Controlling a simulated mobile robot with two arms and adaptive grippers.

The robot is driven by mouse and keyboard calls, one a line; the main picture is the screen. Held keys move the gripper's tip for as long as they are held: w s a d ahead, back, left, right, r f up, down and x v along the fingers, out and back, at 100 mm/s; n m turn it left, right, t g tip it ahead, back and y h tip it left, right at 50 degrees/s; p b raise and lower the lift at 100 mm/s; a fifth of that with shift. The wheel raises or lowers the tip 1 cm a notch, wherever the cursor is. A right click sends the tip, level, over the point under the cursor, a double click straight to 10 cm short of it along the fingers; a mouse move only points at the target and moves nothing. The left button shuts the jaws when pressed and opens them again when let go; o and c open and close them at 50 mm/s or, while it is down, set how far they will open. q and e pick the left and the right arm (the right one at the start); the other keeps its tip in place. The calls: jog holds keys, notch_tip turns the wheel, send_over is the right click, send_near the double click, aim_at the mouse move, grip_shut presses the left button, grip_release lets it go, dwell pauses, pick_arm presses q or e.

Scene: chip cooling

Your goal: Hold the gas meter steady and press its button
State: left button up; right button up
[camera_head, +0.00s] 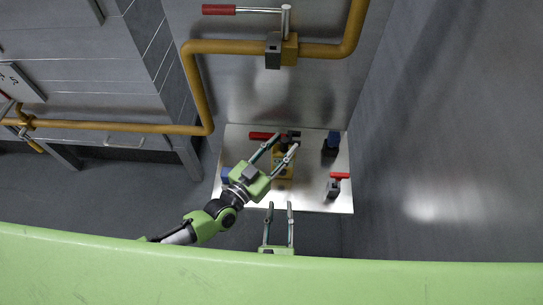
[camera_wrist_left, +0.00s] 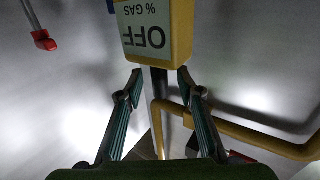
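The yellow gas meter (camera_head: 283,172) stands on a white tabletop, partly hidden by my left arm. In the left wrist view the gas meter (camera_wrist_left: 181,35) is close up, with a display reading "OFF" and "% GAS" upside down. My left gripper (camera_head: 286,142) is over the meter's area. In the left wrist view its fingertips (camera_wrist_left: 159,76) are spread near the meter's edge, with a dark post behind the gap. I see no clear grip. My right gripper (camera_head: 279,206) is open and empty at the table's front edge, pointing toward the meter. I cannot make out the button.
The white table (camera_head: 310,198) also holds a red-handled item (camera_head: 264,136), a blue-topped item (camera_head: 333,141), a red-topped valve (camera_head: 338,181) and a blue item (camera_head: 226,174). A yellow pipe (camera_head: 197,90) with a red-handled valve (camera_head: 289,50) runs along the wall behind.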

pick_arm(q)
jog(key=shift+w+d, duration=0.35)
jog(key=shift+w, duration=0.15)
grip_shut()
dwell(0.8)
pick_arm(e)
grip_shut()
dwell(1.1)
